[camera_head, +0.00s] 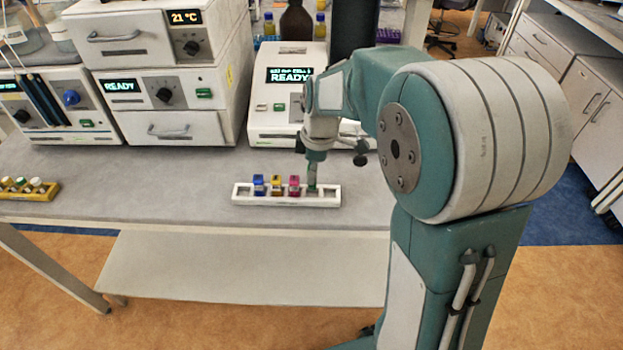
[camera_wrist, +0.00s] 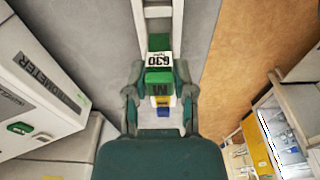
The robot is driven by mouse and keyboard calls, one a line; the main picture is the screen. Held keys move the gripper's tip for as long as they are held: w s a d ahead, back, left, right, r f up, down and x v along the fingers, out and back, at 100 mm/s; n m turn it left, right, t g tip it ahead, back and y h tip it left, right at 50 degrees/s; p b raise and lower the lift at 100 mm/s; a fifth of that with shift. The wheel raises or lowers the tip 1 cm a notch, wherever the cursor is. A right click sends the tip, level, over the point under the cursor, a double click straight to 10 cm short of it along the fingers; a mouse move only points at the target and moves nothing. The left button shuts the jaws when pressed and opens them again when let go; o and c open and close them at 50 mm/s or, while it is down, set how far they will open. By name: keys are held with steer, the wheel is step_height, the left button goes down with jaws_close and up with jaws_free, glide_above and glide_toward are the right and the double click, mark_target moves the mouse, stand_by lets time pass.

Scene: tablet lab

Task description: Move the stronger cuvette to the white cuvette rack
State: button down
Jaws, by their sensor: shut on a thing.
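The white cuvette rack (camera_head: 262,200) lies near the front edge of the grey bench. A blue cuvette (camera_head: 259,184), a yellow cuvette (camera_head: 276,185) and a magenta cuvette (camera_head: 294,185) stand in it. My gripper (camera_head: 312,188) points down at the rack's right part, right of the magenta cuvette. In the wrist view my gripper (camera_wrist: 159,97) is shut on a green-capped cuvette (camera_wrist: 158,77) marked with a W. A white label reading 630 (camera_wrist: 159,60) shows beside it. The rack (camera_wrist: 158,12) runs up from there. Whether the held cuvette's bottom is seated is hidden.
A white instrument with a READY display (camera_head: 290,75) stands behind the rack. More instruments (camera_head: 165,90) stand to its left. A yellow rack (camera_head: 38,192) with several capped items sits at the far left. The bench between the yellow and white racks is clear.

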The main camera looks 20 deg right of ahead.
steer(key=shift+w+f, duration=0.1)
steer(key=shift+f, duration=1.55)
steer(key=shift+c, duration=2.3)
jaws_free()
steer(key=shift+f, duration=0.1)
step_height(320, 180, up, 12)
steer(key=d, duration=0.1)
steer(key=s+a+r+m+t+h, duration=0.1)
steer(key=s+m+t, duration=0.4)
steer(key=s+m, duration=0.9)
steer(key=shift+s+r, duration=0.7)
steer(key=shift+s, duration=2.8)
